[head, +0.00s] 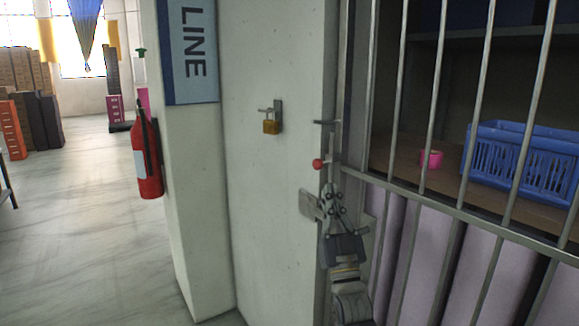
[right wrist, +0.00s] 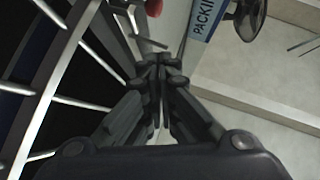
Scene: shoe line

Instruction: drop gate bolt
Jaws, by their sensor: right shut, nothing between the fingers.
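The barred gate (head: 436,95) stands at the right in the head view, beside a pale wall pillar. The bolt's red knob (head: 319,164) is at the gate's left edge, below a short dark bar. The knob also shows at the top of the right wrist view (right wrist: 153,7), partly cut off by the frame. My right gripper (head: 332,192) is just below the knob, apart from it. Its fingers (right wrist: 160,65) are closed together with nothing between them. The lower part of the bolt is hidden behind the gripper. My left gripper is in neither view.
A brass padlock (head: 271,126) hangs on a hook on the pillar (head: 265,200). Behind the bars are a blue basket (head: 520,160) and a pink roll (head: 432,159) on a shelf. A red fire extinguisher (head: 147,160) hangs left.

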